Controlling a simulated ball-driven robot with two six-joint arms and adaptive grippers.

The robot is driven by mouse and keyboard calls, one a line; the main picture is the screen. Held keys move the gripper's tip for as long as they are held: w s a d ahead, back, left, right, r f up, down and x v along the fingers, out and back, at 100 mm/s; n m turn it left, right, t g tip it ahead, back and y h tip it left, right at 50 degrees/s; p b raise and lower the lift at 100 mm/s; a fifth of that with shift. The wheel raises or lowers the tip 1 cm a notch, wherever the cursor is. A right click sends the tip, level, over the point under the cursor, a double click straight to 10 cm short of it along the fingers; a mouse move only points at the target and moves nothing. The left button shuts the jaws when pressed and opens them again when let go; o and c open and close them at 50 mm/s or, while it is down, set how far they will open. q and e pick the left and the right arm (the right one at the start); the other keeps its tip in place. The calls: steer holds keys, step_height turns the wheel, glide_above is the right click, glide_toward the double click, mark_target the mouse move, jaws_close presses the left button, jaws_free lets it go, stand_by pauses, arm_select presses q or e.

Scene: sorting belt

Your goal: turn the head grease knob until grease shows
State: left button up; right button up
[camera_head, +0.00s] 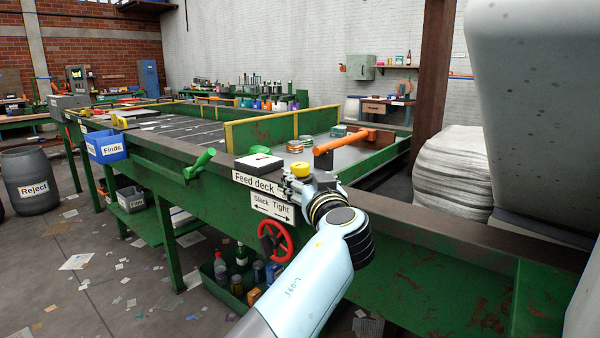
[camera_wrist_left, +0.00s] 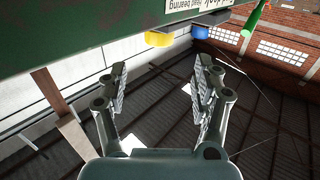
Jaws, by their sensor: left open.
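A yellow round knob (camera_head: 301,169) shows at the near edge of the green belt frame, just above and behind my left gripper (camera_head: 298,188). In the left wrist view, which is upside down, the yellow knob (camera_wrist_left: 158,39) sits against the green frame near a white label (camera_wrist_left: 208,5) that partly reads "bearing". My left gripper's two fingers (camera_wrist_left: 160,75) are spread with an empty gap. The knob lies beyond the tips, roughly in line with the gap and apart from the fingers in that picture. No grease can be made out. My right gripper is not in view.
A red handwheel (camera_head: 275,240) hangs below the "Slack Tight" sign (camera_head: 272,206). A green lever (camera_head: 199,164) and the blue "Finds" bin (camera_head: 106,146) are farther left along the frame. An orange hammer-like tool (camera_head: 345,140) lies on the deck behind.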

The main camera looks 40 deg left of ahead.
mark_target(301, 169)
arm_select(q)
steer(key=p+x, duration=0.1)
steer(key=x, duration=0.8)
steer(key=shift+w+a, duration=0.2)
steer(key=shift+w, duration=0.1)
steer(key=shift+w+a, duration=0.3)
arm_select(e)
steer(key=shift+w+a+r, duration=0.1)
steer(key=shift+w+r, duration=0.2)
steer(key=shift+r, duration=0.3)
arm_select(q)
steer(key=shift+c, duration=0.3)
steer(key=c, duration=1.2)
steer(key=shift+f, duration=0.1)
steer(key=shift+f+m+t+h, duration=0.1)
steer(key=shift+m+t+h, duration=0.2)
steer(key=shift+h, duration=0.1)
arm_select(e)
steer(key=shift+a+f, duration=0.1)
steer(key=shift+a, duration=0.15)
